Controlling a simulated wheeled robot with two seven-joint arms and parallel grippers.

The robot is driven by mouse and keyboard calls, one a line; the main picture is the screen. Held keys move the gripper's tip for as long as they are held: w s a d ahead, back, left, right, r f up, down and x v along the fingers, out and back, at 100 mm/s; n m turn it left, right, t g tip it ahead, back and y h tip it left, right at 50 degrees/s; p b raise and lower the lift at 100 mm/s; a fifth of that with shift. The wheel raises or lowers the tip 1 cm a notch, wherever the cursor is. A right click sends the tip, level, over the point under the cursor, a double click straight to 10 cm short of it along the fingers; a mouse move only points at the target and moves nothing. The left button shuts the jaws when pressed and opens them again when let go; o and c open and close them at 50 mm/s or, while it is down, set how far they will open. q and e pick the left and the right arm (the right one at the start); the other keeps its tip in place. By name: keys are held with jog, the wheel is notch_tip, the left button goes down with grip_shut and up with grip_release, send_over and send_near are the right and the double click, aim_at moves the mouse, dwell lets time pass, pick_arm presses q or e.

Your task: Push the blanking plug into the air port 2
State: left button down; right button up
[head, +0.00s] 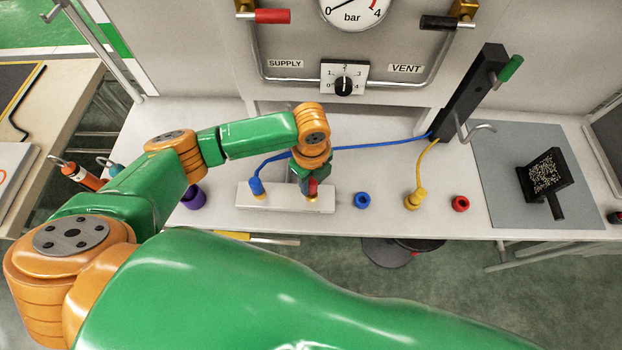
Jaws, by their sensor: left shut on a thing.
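A pale port block (285,205) lies near the front of the white bench. A blue hose fitting (256,188) stands in its left part. My left gripper (311,188) points down over the block's right part. It is shut on a small red piece (313,187), apparently the blanking plug, mostly hidden by the fingers. A brass-coloured port (311,198) shows directly below it. I cannot tell whether the plug is touching or inside the port. My right gripper is not in view.
A blue ring (362,200), a yellow hose fitting (414,199) and a red ring (460,204) stand to the right. A purple ring (194,197) is left of the block. A blue hose (370,144) runs behind my gripper. A gauge panel (390,60) stands behind.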

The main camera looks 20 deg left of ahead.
pick_arm(q)
jog(key=shift+f+b, duration=0.4)
jog(key=shift+f, duration=0.35)
jog(key=c, duration=0.5)
grip_release()
notch_tip(320, 180, up, 5)
jog(key=p, duration=0.5)
jog(key=shift+f, duration=0.15)
jog(key=shift+r+p, duration=0.5)
jog(key=shift+r, duration=0.25)
